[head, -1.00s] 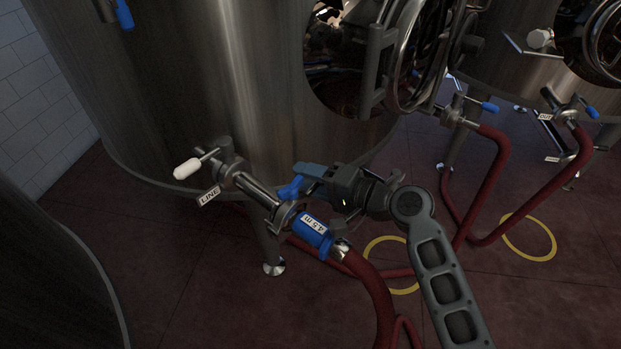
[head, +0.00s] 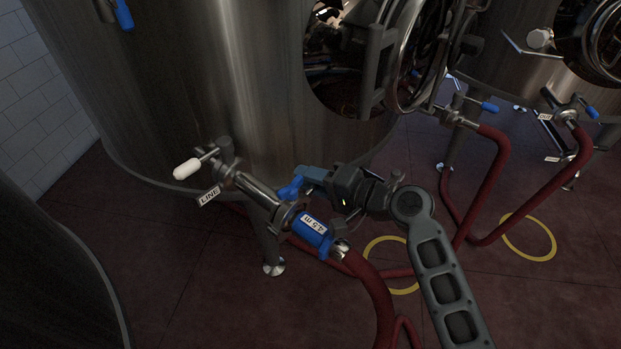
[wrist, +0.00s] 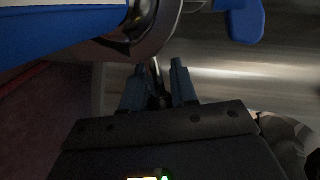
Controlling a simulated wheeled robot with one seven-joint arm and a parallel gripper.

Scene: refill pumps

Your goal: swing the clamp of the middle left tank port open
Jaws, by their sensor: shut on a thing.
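The port's pipe (head: 257,190) runs from the tank to a clamp (head: 285,212), which joins it to a hose end with a blue sleeve (head: 313,232). A blue wing handle (head: 290,188) sits at the clamp. My gripper (head: 308,178) is at the clamp from the right, beside the blue handle. In the wrist view, my gripper's fingers (wrist: 158,88) are close together around a thin metal part of the clamp (wrist: 156,68). The clamp's ring (wrist: 160,28) curves above them, and a blue handle (wrist: 243,18) shows at upper right. The fingertips are partly hidden in the head view.
The steel tank (head: 210,90) stands right behind the port. A white-handled valve (head: 187,168) and a LINE tag (head: 209,196) are at left. A red hose (head: 378,295) hangs below the port. Other hoses and ports are at right.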

